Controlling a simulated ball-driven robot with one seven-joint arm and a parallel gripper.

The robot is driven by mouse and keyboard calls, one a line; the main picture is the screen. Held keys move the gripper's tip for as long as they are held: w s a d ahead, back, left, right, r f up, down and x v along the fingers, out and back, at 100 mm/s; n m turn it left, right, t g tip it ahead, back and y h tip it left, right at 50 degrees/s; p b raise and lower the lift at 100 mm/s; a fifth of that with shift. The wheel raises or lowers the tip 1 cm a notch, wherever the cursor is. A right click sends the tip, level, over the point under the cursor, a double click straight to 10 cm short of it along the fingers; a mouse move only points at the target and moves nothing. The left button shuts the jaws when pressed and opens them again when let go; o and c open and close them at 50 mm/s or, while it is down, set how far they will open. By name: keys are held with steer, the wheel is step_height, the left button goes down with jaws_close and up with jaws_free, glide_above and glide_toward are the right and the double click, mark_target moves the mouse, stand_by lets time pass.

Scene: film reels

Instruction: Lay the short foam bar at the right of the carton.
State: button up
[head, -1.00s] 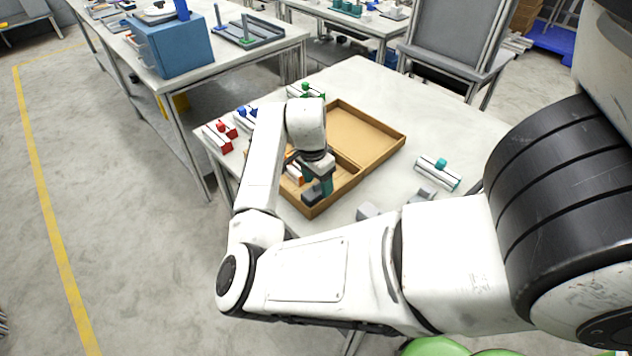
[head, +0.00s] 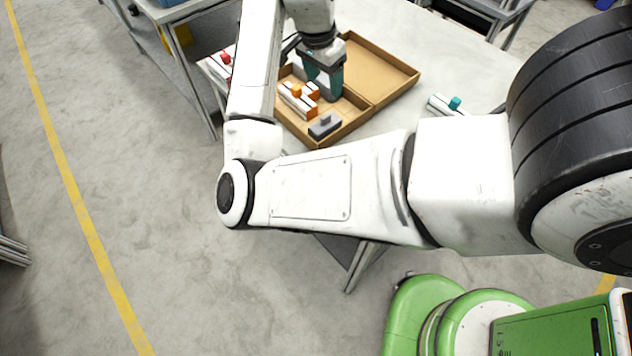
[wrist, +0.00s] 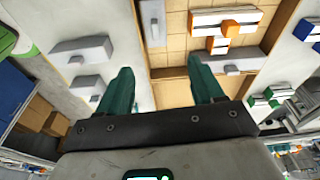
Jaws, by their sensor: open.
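The open carton (head: 359,122) lies on the table with its lid folded back. A grey foam bar (head: 325,126) with a knob lies inside, at the carton's near right end; it also shows in the wrist view (wrist: 152,24). Another grey foam bar (wrist: 232,61) lies along the carton's hinge-side wall in the wrist view, mostly hidden by my gripper in the head view. White-and-orange pieces (head: 299,99) lie in the middle. I cannot tell for certain which bar is the short one. My gripper (head: 330,93) is open above the carton, its teal fingers apart with nothing between them.
Two grey blocks lie on the table outside the carton, a longer one (wrist: 82,50) and a shorter one (wrist: 88,84). A white piece with a teal knob (head: 446,104) lies right of the carton. A red-knobbed piece (head: 225,59) lies to the left.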

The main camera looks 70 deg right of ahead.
steer(key=a+f+n+t+h, duration=0.1)
steer(key=a+f+n+t, duration=0.2)
steer(key=a+f+n, duration=1.3)
steer(key=s+a+f+n+y, duration=0.1)
steer(key=s+a+n, duration=0.2)
steer(key=a, duration=0.3)
steer(key=s+a+f+n+g+y, duration=0.1)
steer(key=s+a+n, duration=0.2)
steer(key=a, duration=0.3)
steer(key=shift+s+f+n+y, duration=0.25)
steer(key=shift+s+n+y, duration=0.15)
steer(key=shift+n, duration=0.1)
